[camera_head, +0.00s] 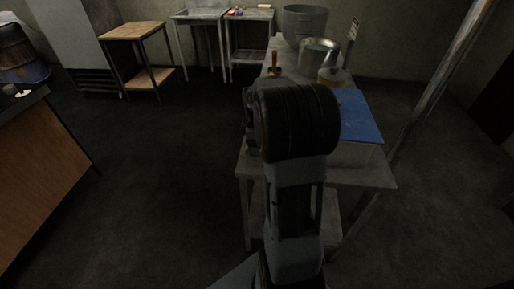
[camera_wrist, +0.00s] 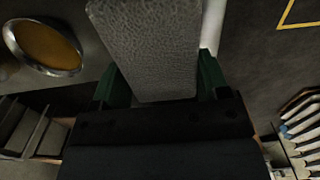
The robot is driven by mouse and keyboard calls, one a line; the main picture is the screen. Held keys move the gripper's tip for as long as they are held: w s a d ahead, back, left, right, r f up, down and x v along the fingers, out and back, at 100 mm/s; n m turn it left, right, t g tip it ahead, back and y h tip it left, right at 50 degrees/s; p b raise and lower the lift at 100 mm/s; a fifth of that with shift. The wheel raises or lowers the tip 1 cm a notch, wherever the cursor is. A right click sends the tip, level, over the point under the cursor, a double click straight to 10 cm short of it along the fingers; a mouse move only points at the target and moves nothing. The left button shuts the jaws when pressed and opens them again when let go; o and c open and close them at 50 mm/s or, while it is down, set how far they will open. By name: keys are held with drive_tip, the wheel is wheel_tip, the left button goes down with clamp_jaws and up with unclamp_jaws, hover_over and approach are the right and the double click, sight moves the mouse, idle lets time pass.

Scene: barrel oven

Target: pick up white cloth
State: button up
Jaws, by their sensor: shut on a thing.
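The white cloth (camera_wrist: 150,40) shows pale grey and textured, as a flat hanging piece, in the wrist view. My gripper (camera_wrist: 162,82) has its green fingers on either side of the cloth and is shut on it. The cloth extends up past the top edge of that view, so its far end is cut off. In the head view my arm blocks the sight of the cloth, and the fingers cannot be made out clearly.
A slanted pole (camera_head: 436,75) rises at right. A wooden counter (camera_head: 40,180) stands at left. Open floor (camera_head: 155,160) lies between.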

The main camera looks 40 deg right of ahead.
drive_tip(key=r, duration=0.1)
drive_tip(key=s+a+r, duration=0.2)
drive_tip(key=r, duration=0.1)
drive_tip(key=shift+a, duration=0.25)
drive_tip(key=s+a+r, duration=0.4)
drive_tip(key=s+a, duration=0.2)
drive_tip(key=a, duration=0.1)
drive_tip(key=shift+r, duration=0.15)
drive_tip(key=shift+s+a, duration=0.1)
drive_tip(key=o, duration=0.3)
drive_tip(key=shift+c, duration=1)
